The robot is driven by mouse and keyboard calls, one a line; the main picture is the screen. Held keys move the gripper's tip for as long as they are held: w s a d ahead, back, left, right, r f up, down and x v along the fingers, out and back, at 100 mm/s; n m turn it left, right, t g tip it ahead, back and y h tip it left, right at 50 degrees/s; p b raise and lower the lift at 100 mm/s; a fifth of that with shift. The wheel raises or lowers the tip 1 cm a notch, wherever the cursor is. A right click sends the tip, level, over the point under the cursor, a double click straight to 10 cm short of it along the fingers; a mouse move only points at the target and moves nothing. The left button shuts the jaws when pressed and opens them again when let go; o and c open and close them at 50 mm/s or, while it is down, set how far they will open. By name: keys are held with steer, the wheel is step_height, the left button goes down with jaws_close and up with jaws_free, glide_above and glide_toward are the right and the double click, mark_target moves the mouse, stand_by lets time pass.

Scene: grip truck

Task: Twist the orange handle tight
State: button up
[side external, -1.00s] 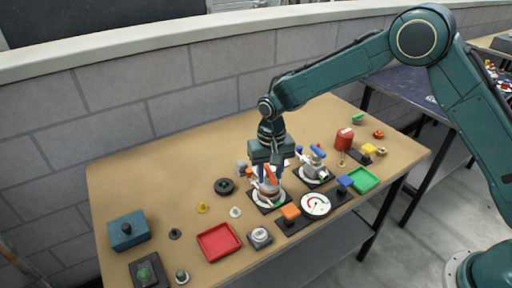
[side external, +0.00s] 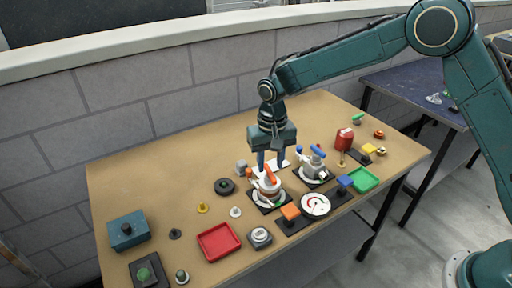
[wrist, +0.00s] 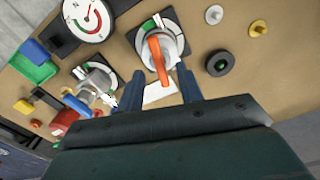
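The orange handle (side external: 270,175) sits on a round valve on a white dial with a black square base, near the middle of the table. In the wrist view the orange handle (wrist: 157,56) lies roughly upright in the picture, just beyond my fingertips. A green mark shows on its dial (wrist: 144,48).
A blue-handled valve (side external: 316,158) stands close to the right. A dark knob (side external: 224,186) lies to the left. The table's back left is clear.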

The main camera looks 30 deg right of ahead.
mark_target(270, 172)
steer(key=shift+r, duration=1.7)
steer(key=shift+s+d+r, duration=0.2)
steer(key=shift+r, duration=0.2)
steer(key=s+d+r+n+t, duration=0.1)
steer(key=s+d+r, duration=0.4)
steer(key=s+r, duration=0.25)
steer(key=s+d+r+t, duration=0.2)
steer(key=s+d+r, duration=0.35)
steer(key=r, duration=0.25)
steer(key=s+d+n+t, duration=0.1)
steer(key=s+d, duration=0.1)
steer(key=s, duration=0.7)
steer(key=s+d+n+t, duration=0.1)
steer(key=s+d, duration=0.1)
steer(key=s, duration=0.8)
steer(key=shift+d+r+t, duration=0.3)
steer(key=shift+r, duration=0.1)
